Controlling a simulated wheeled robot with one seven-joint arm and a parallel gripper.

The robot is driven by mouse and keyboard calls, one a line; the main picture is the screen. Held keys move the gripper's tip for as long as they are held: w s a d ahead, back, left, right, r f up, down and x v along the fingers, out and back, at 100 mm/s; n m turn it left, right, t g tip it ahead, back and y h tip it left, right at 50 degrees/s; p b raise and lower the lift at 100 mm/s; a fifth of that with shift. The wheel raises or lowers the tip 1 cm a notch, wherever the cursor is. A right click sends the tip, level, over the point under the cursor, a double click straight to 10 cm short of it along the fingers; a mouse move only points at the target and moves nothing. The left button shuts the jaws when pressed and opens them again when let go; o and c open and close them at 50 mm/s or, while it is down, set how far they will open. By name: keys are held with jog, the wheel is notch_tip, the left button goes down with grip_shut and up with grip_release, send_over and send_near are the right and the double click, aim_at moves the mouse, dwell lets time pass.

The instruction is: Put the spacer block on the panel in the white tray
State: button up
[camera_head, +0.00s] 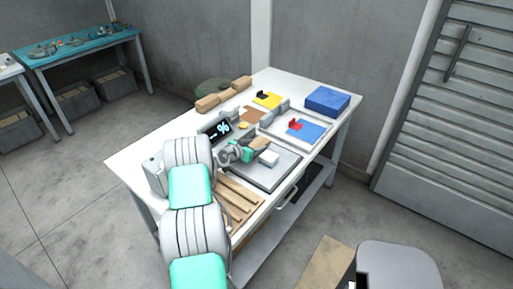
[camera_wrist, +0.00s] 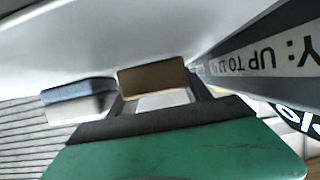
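My gripper (camera_head: 252,149) is low over the middle of the table, level with the fingers. A tan wooden block (camera_head: 262,142) is at its fingertips. In the wrist view this brown block (camera_wrist: 152,81) fills the space between both fingers, so the gripper appears shut on it. I cannot tell whether the block touches the surface below. The white tray (camera_head: 323,143) is to the right of the gripper. A blue panel (camera_head: 308,131) lies in it with a small red part (camera_head: 295,125) on its left side.
A display (camera_head: 215,132) is close on the left. Wooden slats (camera_head: 238,197) lie at the front.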

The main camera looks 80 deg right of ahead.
jog(key=c, duration=1.1)
jog(key=shift+r, duration=0.2)
